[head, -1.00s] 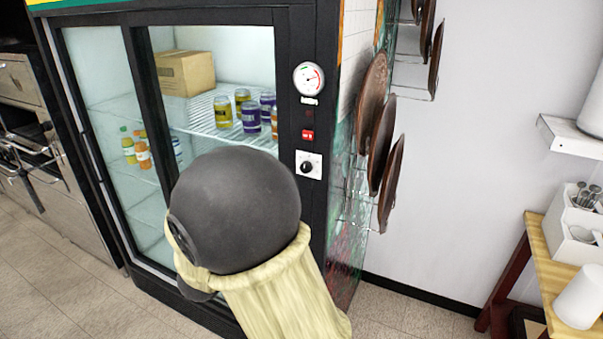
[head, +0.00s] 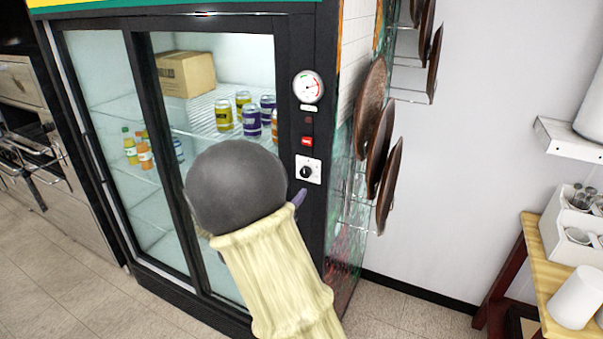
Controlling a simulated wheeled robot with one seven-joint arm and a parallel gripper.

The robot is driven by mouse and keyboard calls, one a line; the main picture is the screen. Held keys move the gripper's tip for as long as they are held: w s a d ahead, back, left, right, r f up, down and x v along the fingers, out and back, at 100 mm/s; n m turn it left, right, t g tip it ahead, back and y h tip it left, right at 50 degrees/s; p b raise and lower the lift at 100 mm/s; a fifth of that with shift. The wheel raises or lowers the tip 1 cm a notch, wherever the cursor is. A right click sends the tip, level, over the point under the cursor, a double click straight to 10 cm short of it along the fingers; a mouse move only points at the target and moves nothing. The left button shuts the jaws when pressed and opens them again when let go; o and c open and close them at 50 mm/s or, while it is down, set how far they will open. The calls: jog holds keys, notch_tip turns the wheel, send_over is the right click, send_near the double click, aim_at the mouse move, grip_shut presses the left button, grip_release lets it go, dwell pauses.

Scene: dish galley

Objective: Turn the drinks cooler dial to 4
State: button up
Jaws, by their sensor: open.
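The drinks cooler (head: 316,115) stands ahead with glass doors and a black frame. Its dial (head: 307,172) is a small black knob on a white plate, low on the right frame post. The dial's numbers are too small to read. My arm, a dark round joint with a pale sleeve, is in front of the glass, left of and below the dial. A purple finger of my gripper (head: 299,198) shows just below the dial plate. The rest of the gripper is hidden behind my arm. I cannot tell whether the finger touches the cooler.
A round gauge (head: 308,87) and a red switch (head: 307,141) sit above the dial. Brown pans (head: 380,150) hang on a rack on the cooler's right side. A wooden table (head: 545,262) with a white caddy (head: 565,225) stands at the right. Floor between is clear.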

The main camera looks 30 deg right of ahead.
aim_at(304, 175)
jog(key=p+x, duration=0.2)
jog(key=x, duration=0.6)
jog(key=shift+p, duration=0.35)
jog(key=shift+c, duration=0.4)
jog(key=c, duration=0.9)
